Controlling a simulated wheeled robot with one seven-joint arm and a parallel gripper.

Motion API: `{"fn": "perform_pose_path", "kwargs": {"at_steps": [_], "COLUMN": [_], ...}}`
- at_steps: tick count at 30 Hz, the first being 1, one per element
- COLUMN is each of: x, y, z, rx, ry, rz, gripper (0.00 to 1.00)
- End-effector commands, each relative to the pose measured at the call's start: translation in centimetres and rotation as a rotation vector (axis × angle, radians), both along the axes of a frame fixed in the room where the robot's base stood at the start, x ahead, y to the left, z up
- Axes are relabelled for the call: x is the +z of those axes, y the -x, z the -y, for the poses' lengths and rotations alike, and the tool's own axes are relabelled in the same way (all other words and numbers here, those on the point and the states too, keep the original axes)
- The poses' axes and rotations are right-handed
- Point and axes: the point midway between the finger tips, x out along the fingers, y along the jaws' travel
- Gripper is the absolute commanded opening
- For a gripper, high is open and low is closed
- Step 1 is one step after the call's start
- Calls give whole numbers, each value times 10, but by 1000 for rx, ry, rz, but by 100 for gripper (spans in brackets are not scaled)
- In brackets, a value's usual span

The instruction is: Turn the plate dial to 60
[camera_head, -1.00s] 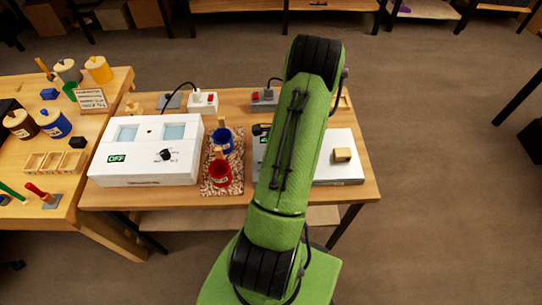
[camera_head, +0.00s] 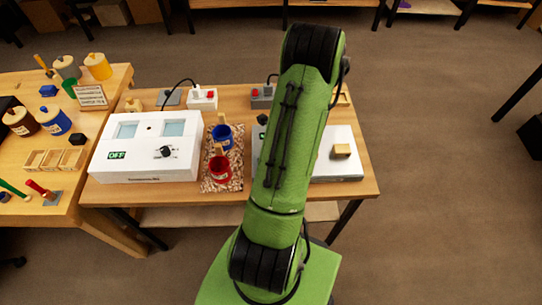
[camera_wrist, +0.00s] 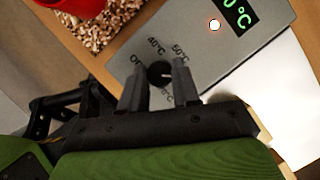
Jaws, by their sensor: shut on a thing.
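The plate dial (camera_wrist: 158,73) is a round black knob on the grey hot plate (camera_wrist: 205,50). Marks for OFF, 40°C and 50°C surround it, plus a lower mark partly hidden by a finger. A short pale line shows on the knob's right side; I cannot tell its exact setting. My gripper (camera_wrist: 158,82) is shut on the dial, one finger on each side. The green display (camera_wrist: 237,14) is cut off and shows only "0 °C", with a lit orange lamp beside it. In the head view my arm hides the dial and much of the hot plate (camera_head: 338,168).
A red pot (camera_head: 220,171) and a blue pot (camera_head: 222,138) stand on a speckled mat left of the hot plate. A white box (camera_head: 145,155) marked OFF has its own black knob. A brass-coloured block (camera_head: 341,151) sits on the plate's right part.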

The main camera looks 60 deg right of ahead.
Motion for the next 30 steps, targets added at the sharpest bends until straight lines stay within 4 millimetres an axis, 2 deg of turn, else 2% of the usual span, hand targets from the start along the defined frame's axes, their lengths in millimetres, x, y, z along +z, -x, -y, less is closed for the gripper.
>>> {"fn": "perform_pose_path", "kwargs": {"at_steps": [12, 29, 30], "x": [0, 0, 0], "y": [0, 0, 0], "z": [-1, -1, -1], "rx": [-197, -228, -228], "ry": [2, 1, 1], "rz": [-1, -2, -2], "gripper": [0, 0, 34]}}
